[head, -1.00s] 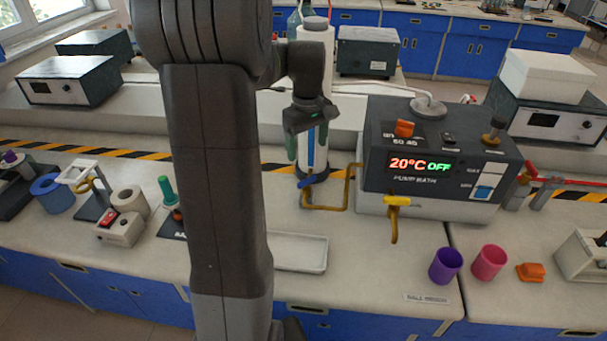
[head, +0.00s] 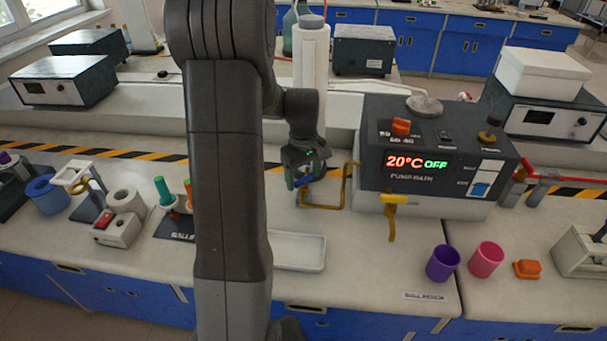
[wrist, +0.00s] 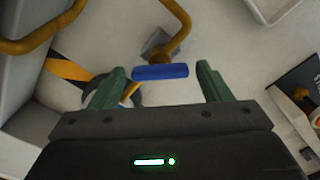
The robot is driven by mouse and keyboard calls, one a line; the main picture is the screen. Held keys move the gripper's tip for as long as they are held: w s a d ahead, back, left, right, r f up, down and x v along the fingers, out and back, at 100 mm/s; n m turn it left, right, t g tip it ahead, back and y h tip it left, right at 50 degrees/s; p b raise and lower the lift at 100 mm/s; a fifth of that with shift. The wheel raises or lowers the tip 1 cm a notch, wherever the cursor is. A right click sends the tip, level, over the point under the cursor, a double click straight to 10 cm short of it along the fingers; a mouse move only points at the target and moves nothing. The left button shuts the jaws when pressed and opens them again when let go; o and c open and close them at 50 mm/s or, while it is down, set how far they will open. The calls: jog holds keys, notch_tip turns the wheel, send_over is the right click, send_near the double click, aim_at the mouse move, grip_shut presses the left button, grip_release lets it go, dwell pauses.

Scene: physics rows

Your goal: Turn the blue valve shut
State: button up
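The blue valve handle (wrist: 160,72) sits on a yellow-brown pipe (wrist: 178,32) in the wrist view. It lies crosswise between and just beyond the fingertips of my gripper (wrist: 160,80). My gripper's two green fingers are apart, with nothing held between them. In the head view my gripper (head: 304,181) is low at the left end of the pipe loop (head: 346,190), and it mostly hides the blue handle. I cannot tell whether a finger touches the handle.
The pump bath (head: 437,150) stands right of my gripper, with a yellow valve (head: 394,198) on its front. A white tray (head: 298,250) lies in front. Purple (head: 442,263) and pink (head: 486,260) cups stand at the right. A tall white cylinder (head: 311,70) stands behind my gripper.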

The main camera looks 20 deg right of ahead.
jog(key=c, duration=0.7)
jog(key=shift+m, duration=0.4)
jog(key=m, duration=0.3)
jog(key=shift+m, duration=2.6)
jog(key=o, duration=1)
jog(key=shift+c, duration=0.2)
